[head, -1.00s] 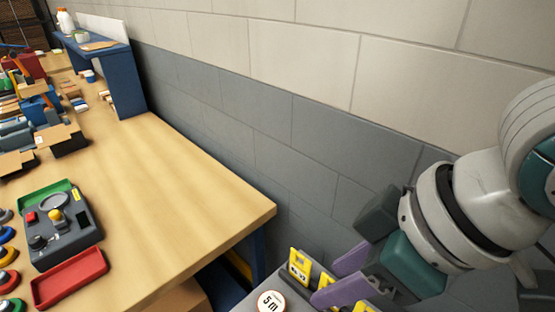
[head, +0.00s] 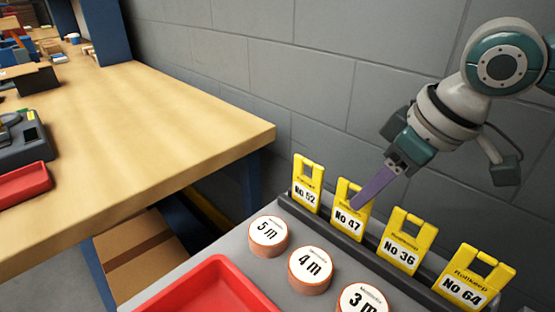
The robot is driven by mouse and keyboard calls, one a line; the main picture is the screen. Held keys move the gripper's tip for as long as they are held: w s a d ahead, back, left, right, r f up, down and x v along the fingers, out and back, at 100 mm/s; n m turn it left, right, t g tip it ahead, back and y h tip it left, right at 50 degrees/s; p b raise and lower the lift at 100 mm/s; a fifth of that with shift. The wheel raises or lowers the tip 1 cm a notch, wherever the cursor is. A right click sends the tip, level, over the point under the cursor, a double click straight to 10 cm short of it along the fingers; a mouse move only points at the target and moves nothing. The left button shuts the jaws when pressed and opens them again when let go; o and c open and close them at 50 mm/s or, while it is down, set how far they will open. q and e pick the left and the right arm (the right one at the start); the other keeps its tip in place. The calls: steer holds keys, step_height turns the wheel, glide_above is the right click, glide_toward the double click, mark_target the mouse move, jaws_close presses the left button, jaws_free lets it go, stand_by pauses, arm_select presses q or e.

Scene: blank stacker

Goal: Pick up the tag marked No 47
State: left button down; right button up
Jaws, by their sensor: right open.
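The yellow tag marked No 47 (head: 347,222) stands upright in a dark rack, second from the left in a row of yellow tags. To its left is the tag No 52 (head: 307,185); to its right are No 36 (head: 402,245) and No 64 (head: 466,285). My right gripper (head: 362,200) comes down from the upper right, with a purple finger overlapping the upper right part of the No 47 tag in the head view. I cannot tell whether it touches the tag. The gripper is open and holds nothing. My left gripper is not in view.
Round labelled pieces, 5 m (head: 268,238), 4 m (head: 310,272) and 3 m (head: 362,300), sit on the grey surface before the rack. A red tray (head: 215,285) is at the front. A wooden workbench (head: 170,120) stands left; a block wall (head: 330,90) rises behind.

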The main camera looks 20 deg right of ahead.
mark_target(350, 215)
steer(key=x, duration=0.2)
steer(key=b+x, duration=0.1)
steer(key=x, duration=0.2)
steer(key=shift+a+f, duration=0.3)
steer(key=shift+f, duration=0.05)
jaws_close()
